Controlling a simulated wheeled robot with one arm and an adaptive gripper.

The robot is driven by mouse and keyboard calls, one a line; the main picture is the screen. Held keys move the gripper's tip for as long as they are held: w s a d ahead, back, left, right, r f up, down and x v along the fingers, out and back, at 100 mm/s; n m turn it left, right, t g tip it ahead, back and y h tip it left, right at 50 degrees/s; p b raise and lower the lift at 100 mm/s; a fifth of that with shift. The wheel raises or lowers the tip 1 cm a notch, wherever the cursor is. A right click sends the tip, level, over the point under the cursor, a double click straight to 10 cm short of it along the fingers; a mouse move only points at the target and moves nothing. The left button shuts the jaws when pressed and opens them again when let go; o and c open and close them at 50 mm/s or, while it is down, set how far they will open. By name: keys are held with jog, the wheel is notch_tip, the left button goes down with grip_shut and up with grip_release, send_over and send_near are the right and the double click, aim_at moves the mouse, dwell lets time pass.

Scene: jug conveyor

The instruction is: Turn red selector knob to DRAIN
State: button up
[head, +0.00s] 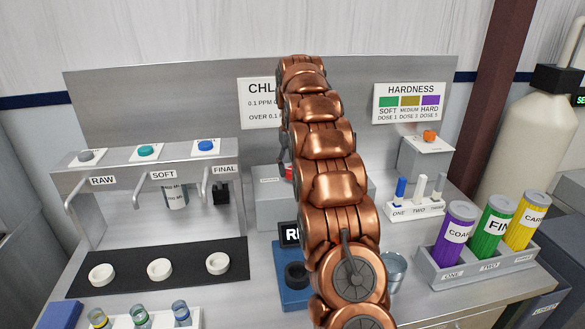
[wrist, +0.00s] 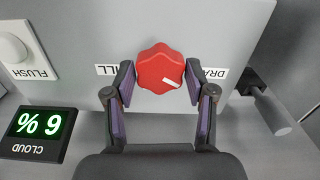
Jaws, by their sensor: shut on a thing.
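The red selector knob (wrist: 160,68) is in the upper middle of the wrist view, on a grey panel face. A short white mark on it points toward the lower right. The partly covered FILL label (wrist: 108,70) is to its left and the partly covered DRAIN label (wrist: 213,73) to its right. My gripper (wrist: 160,84) is shut on the knob, with one purple-padded finger on each side.
The wrist view shows a FLUSH button (wrist: 12,48), a green-lit CLOUD display (wrist: 40,134) and a grey cylindrical handle (wrist: 268,110). In the head view, taps (head: 143,182) stand left, and a rack (head: 475,268) with coloured canisters stands right.

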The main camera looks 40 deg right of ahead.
jog(key=shift+w+r, duration=0.1)
jog(key=shift+r, duration=0.05)
jog(key=o, duration=1.2)
jog(key=shift+c, duration=0.2)
jog(key=shift+m, duration=0.3)
